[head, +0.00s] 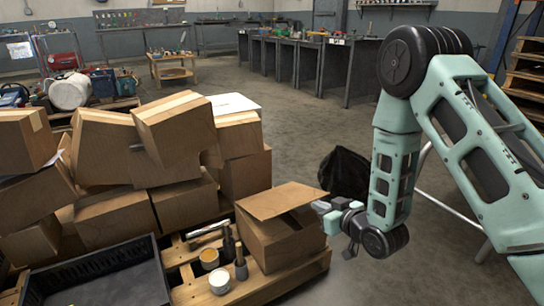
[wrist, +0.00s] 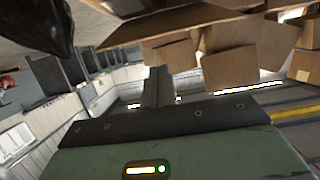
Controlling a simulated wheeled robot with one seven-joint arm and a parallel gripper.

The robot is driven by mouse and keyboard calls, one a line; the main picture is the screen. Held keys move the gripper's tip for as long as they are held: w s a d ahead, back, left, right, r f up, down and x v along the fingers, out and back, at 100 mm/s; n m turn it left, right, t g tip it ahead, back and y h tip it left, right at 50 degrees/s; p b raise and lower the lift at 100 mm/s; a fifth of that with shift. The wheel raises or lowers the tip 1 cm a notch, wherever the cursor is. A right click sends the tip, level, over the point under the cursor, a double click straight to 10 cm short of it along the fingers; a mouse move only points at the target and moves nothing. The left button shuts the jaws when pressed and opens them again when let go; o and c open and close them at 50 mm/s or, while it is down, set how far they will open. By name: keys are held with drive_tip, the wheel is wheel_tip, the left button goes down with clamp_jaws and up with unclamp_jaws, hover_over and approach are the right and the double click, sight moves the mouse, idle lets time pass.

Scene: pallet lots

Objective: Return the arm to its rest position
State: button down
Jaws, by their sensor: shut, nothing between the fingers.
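My arm reaches in from the right of the head view, bent at a large dark elbow joint. My gripper (head: 322,207) is at its lower end, beside the right edge of an open-flapped cardboard box (head: 283,236). I cannot tell in the head view whether it touches the box. In the wrist view my gripper's fingers (wrist: 158,82) are together with nothing between them. That view is tilted and shows cardboard boxes (wrist: 235,70) past the fingers.
Stacked cardboard boxes (head: 176,126) fill the left. A wooden pallet (head: 185,287) carries cans and tools beside a black tray (head: 97,284). A black bag (head: 344,172) lies behind my gripper. Grey benches (head: 308,64) stand at the back. Open floor lies in the middle.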

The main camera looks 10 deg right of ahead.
drive_tip(key=s+a+r+n+g+p, duration=0.2)
drive_tip(key=s+a+r+g+p, duration=0.4)
drive_tip(key=s+a+r, duration=0.5)
drive_tip(key=s+r+n+g+h+p, duration=0.15)
drive_tip(key=s+r+g, duration=0.35)
drive_tip(key=s, duration=0.6)
drive_tip(key=s+r+n+g+h+p, duration=0.1)
drive_tip(key=s+r+g+h, duration=0.1)
drive_tip(key=s+r, duration=0.65)
wheel_tip(320, 180, up, 37)
drive_tip(key=s+p, duration=0.1)
drive_tip(key=p, duration=3.6)
drive_tip(key=shift+s+a+f+g+p, duration=0.2)
drive_tip(key=shift+s+a+g+p, duration=0.1)
drive_tip(key=shift+s+a, duration=0.05)
drive_tip(key=shift+m, duration=0.25)
